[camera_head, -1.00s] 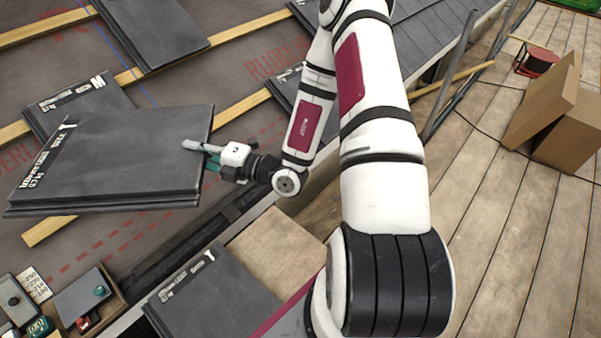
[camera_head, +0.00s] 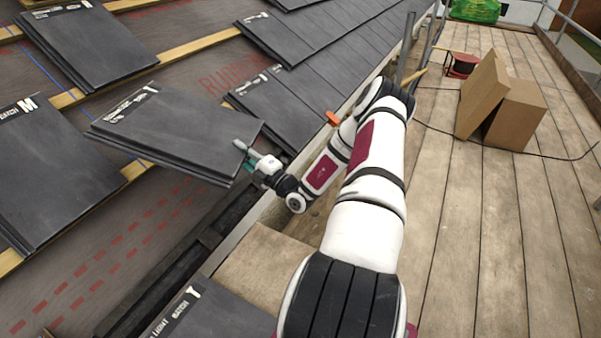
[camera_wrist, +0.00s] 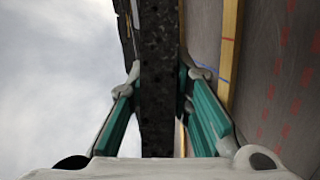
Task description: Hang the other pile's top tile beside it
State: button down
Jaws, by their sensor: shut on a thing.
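My gripper (camera_head: 246,158) is shut on the right edge of a dark grey tile (camera_head: 178,132) and holds it tilted above the roof. In the wrist view the held tile (camera_wrist: 159,70) shows edge-on between the green-padded fingers (camera_wrist: 160,95). A tile marked M (camera_head: 45,175) lies on the roof at the left, with bare red-marked underlay between it and the laid tiles (camera_head: 275,112) on the right. Part of a pile of tiles (camera_head: 205,318) shows at the bottom edge. What lies directly under the held tile is hidden.
Wooden battens (camera_head: 195,46) cross the roof underlay (camera_head: 110,255). Cardboard boxes (camera_head: 515,112) and a red cable reel (camera_head: 461,65) stand on the plank deck (camera_head: 480,230), which is otherwise mostly clear.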

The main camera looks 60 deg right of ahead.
jog(key=s+d+f+m+h+b, duration=0.2)
jog(key=s+d+f+h+b, duration=0.3)
jog(key=d, duration=0.5)
jog(key=s+d+f+m+h+b, duration=0.35)
jog(key=s+d+f, duration=0.3)
jog(key=d, duration=0.25)
jog(key=w+f+b, duration=0.8)
jog(key=w+b, duration=0.1)
jog(key=w, duration=0.4)
jog(key=shift+w+a+n+y+b, duration=0.3)
jog(key=shift+w+a+n+y, duration=0.05)
jog(key=shift+w+a+n, duration=0.1)
jog(key=shift+s, duration=0.15)
dwell(0.5)
jog(key=shift+g+p, duration=0.3)
jog(key=shift+p, duration=0.2)
dwell(0.7)
